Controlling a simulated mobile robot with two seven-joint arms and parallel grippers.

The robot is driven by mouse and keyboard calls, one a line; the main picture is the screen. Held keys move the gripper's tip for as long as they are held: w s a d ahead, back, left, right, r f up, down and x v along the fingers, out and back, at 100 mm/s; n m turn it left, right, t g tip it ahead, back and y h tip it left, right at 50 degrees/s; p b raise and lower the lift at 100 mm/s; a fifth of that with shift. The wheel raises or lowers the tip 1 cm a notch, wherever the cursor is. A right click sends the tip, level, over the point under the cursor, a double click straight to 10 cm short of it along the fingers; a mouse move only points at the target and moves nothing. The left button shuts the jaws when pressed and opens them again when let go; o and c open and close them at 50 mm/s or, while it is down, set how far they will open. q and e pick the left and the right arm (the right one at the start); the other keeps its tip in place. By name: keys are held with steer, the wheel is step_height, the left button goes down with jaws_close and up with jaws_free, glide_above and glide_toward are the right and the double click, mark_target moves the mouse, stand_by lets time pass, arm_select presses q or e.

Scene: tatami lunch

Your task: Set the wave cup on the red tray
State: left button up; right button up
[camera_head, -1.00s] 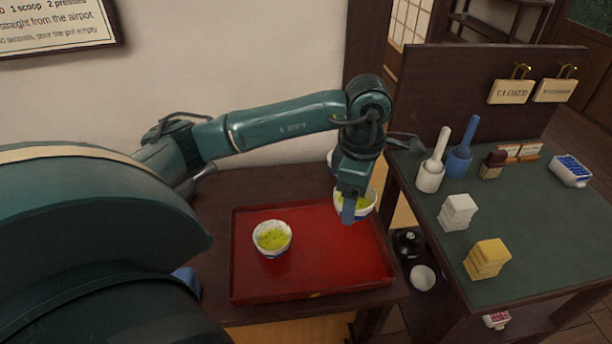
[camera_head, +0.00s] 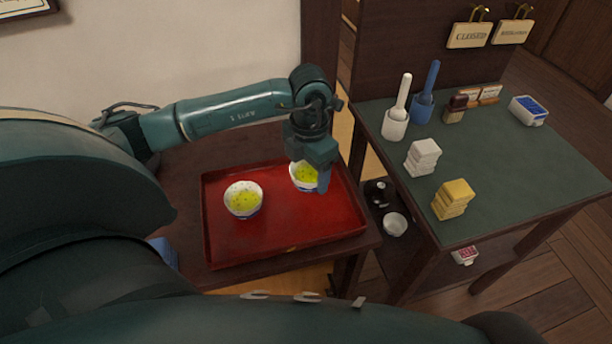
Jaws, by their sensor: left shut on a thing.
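The red tray (camera_head: 275,238) lies on the dark wooden table. One white cup with green contents (camera_head: 243,200) stands upright on the tray's left half. My left gripper (camera_head: 322,182) is shut on a second white cup (camera_head: 303,178), taken as the wave cup, at its right side. This cup is upright over the tray's back right part and also has green contents and some blue on its outside. Its pattern is too small to read. I cannot tell whether its base touches the tray. My right gripper is not in view.
A green-topped table (camera_head: 500,170) on the right holds white blocks (camera_head: 422,157), yellow blocks (camera_head: 453,199), a white holder (camera_head: 395,124) and a blue holder (camera_head: 421,108). A white bowl (camera_head: 395,224) sits low between the tables. The tray's front right is clear.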

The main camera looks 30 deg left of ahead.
arm_select(q)
steer(key=shift+f, duration=1.9)
steer(key=shift+f, duration=0.15)
steer(key=o, duration=1.1)
steer(key=shift+c, duration=0.2)
step_height(320, 180, up, 12)
steer(key=shift+r, duration=0.2)
